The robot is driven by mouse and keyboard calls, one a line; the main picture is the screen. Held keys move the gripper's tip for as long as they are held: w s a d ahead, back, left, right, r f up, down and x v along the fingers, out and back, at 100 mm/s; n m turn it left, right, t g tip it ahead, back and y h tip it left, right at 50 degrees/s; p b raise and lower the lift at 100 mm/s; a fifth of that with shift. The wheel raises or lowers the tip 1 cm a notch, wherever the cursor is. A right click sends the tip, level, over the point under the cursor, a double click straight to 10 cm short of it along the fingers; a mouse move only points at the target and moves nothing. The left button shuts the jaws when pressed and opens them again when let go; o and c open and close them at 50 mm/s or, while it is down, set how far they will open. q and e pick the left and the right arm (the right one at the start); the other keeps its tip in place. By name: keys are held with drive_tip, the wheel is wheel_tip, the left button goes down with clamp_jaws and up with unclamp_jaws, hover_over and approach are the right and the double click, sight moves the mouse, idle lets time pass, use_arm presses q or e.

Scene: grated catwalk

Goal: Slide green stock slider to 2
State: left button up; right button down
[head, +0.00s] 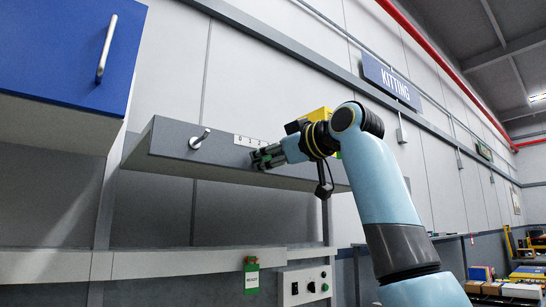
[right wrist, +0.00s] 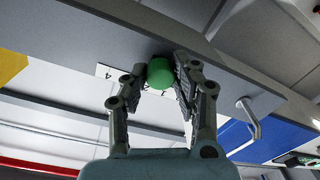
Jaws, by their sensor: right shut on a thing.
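The green stock slider shows as a round green knob (right wrist: 160,74) in the right wrist view, at the front face of the grey shelf panel (head: 168,140). My right gripper (head: 265,157) is at that panel in the head view; in the right wrist view its fingers (right wrist: 161,84) are shut on the knob from both sides. A white number strip (head: 250,141) reads 0, 1, 2 left of the gripper in the head view. A 4 on the strip (right wrist: 107,73) shows beside the knob in the right wrist view. The number at the knob is hidden. My left gripper is out of view.
A metal lever handle (head: 199,139) juts from the panel left of the strip. A blue cabinet door (head: 65,50) hangs at upper left. A yellow block (head: 320,114) sits behind my right wrist. Below are a ledge (head: 160,263), a green tag (head: 251,275) and a control box (head: 305,285).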

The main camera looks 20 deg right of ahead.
drive_tip(key=shift+s+a, duration=0.1)
drive_tip(key=shift+a, duration=0.1)
drive_tip(key=c, duration=1.2)
unclamp_jaws()
drive_tip(key=shift+w+d, duration=0.2)
drive_tip(key=shift+d, duration=0.2)
drive_tip(key=shift+o, duration=1)
drive_tip(key=shift+a, duration=0.1)
drive_tip(key=shift+s+a, duration=0.15)
drive_tip(key=shift+s+d, duration=0.25)
drive_tip(key=v, duration=1.1)
drive_tip(key=shift+s, duration=0.25)
drive_tip(key=shift+a+f, duration=0.1)
